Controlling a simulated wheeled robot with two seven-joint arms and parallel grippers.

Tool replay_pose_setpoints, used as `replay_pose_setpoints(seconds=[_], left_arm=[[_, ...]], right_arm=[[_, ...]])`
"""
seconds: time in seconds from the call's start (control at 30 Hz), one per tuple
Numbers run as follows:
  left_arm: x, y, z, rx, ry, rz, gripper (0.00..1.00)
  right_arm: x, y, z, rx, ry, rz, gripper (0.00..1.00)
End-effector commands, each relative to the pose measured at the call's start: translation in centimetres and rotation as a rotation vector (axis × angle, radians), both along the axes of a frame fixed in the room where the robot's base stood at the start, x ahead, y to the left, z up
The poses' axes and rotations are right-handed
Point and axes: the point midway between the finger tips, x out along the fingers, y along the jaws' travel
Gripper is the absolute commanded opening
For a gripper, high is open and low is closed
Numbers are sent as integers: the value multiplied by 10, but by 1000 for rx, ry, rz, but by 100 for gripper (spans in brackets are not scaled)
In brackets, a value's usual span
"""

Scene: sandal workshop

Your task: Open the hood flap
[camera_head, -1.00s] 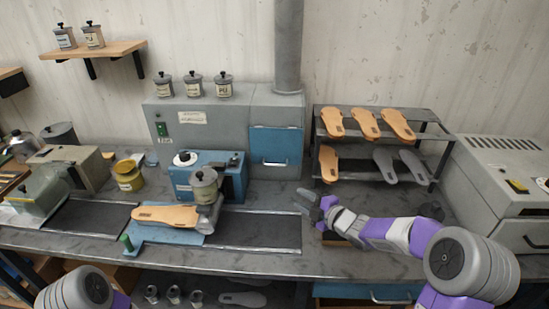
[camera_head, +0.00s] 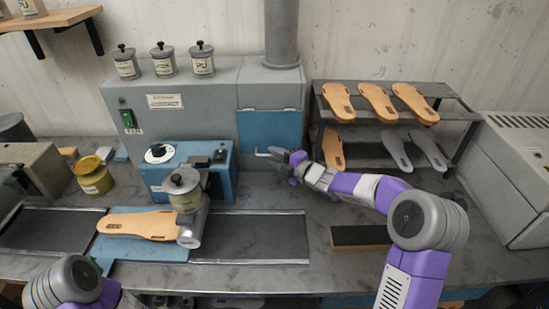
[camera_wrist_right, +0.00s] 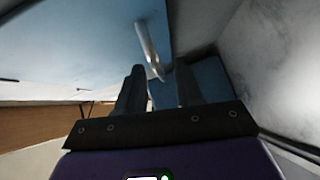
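The hood flap (camera_head: 270,130) is a blue panel hanging down on the front of the grey hood, below the round duct. Its pale bar handle (camera_head: 261,152) is near its lower edge. My right gripper (camera_head: 276,157) is just in front of the flap's lower edge, close to the handle. In the right wrist view my right gripper (camera_wrist_right: 158,82) has its two dark fingers apart, with the handle (camera_wrist_right: 149,50) ahead of the gap between them and the blue flap (camera_wrist_right: 95,40) filling the upper left. Contact cannot be told. My left gripper is out of view.
The blue machine (camera_head: 185,165) with a grey pot (camera_head: 183,190) stands to the left of the gripper. An insole rack (camera_head: 462,104) stands to the right, near my right arm. The dark belt (camera_head: 255,237) lies in front. A grey box machine (camera_head: 505,175) is at far right.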

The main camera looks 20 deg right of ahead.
Motion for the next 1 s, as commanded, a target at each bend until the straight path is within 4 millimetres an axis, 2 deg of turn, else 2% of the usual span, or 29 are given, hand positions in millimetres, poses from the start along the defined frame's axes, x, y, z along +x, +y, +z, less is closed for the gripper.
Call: replay_pose_setpoints(seconds=[0.33,0.57,1.0], left_arm=[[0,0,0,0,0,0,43],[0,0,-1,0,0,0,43],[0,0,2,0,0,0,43]], right_arm=[[4,3,-1,1,1,-1,36],[4,3,-1,0,1,-1,1],[4,4,0,2,5,1,0]])
